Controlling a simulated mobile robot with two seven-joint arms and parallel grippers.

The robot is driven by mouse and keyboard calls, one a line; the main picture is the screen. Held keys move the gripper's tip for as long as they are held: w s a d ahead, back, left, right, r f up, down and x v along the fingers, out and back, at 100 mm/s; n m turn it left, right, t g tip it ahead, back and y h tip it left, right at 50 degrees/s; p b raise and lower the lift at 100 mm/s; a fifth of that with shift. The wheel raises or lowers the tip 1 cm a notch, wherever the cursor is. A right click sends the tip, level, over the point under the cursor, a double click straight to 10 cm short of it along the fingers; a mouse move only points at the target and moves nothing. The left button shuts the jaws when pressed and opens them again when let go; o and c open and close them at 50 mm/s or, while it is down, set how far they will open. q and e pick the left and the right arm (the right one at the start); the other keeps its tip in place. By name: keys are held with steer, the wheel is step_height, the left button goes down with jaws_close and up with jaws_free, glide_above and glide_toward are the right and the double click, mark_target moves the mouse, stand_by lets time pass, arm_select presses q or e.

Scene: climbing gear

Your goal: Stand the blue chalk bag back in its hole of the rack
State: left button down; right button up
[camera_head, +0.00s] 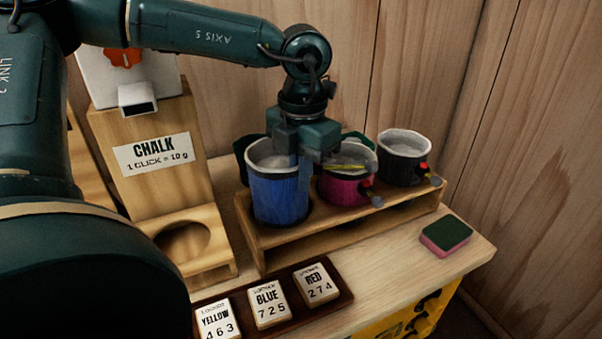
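The blue chalk bag (279,199), with a pale rim, stands about upright at the left hole of the wooden rack (348,234). Dark hole shows beside its lower right side; its base is hidden, so I cannot tell whether it is fully seated. My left gripper (304,180) points down at the bag's right rim, with a finger along its right side. The finger overlaps the bag in the picture, but whether the jaws are closed on the rim is unclear. My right gripper is not in view.
A magenta bag (343,190) and a black bag (401,165) stand in the other holes. A wooden chalk dispenser (150,125) stands left. Number tiles (268,305) lie in front on a dark tray. A green-pink sponge (446,236) lies right. A wooden wall closes the back.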

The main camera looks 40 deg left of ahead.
arm_select(q)
steer(key=shift+f, duration=0.3)
steer(key=shift+f+b, duration=0.25)
steer(key=shift+b, duration=0.2)
steer(key=shift+f+b, duration=0.4)
steer(key=shift+b, duration=0.15)
steer(key=shift+r, duration=0.1)
steer(key=c, duration=1.6)
jaws_free()
steer(key=shift+c, duration=0.2)
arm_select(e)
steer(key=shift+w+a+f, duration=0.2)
arm_select(q)
steer(key=shift+r, duration=0.1)
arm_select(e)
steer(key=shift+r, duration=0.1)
arm_select(q)
steer(key=shift+r+p, duration=0.25)
steer(key=shift+p, duration=0.25)
step_height(320, 180, up, 12)
steer(key=shift+d+r+p, duration=0.15)
steer(key=shift+r+p, duration=0.1)
steer(key=shift+p, duration=0.05)
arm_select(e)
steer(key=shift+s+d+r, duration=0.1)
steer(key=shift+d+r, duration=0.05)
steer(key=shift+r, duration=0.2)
